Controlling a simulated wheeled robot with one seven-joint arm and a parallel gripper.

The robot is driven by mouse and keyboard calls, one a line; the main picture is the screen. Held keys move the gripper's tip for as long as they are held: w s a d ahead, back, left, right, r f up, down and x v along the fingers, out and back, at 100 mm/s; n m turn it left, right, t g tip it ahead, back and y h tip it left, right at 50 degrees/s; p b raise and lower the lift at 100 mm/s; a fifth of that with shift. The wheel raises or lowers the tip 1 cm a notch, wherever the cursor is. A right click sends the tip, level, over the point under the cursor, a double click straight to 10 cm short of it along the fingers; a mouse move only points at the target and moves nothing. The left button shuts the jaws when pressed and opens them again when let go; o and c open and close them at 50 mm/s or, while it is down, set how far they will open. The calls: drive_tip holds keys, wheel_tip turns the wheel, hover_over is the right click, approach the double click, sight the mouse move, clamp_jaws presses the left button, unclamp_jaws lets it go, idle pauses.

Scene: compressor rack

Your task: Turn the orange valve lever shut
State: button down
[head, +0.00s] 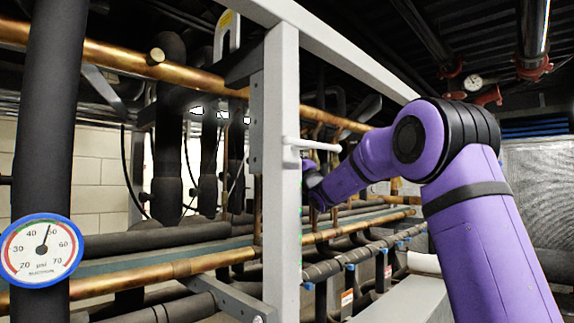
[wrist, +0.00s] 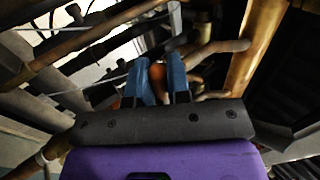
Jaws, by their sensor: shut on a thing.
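In the wrist view the orange valve lever (wrist: 158,77) shows as a short orange piece between the two blue fingers of my gripper (wrist: 157,68). The fingers are shut on it, one on each side. A little more orange shows at the base of the left finger; I cannot tell whether it is the same part. In the head view my purple arm reaches in from the right to behind the white upright post, which hides my gripper and the lever. The lever's angle to its pipe cannot be told.
The white post (head: 286,180) stands close beside my wrist, with a pale rod (head: 312,145) sticking out rightward. Copper pipes (head: 130,66) and black insulated pipes run through the rack. A round pressure gauge (head: 41,250) is at the left. A copper pipe (wrist: 255,55) passes right of my fingers.

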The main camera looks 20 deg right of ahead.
drive_tip(key=c, duration=1.1)
unclamp_jaws()
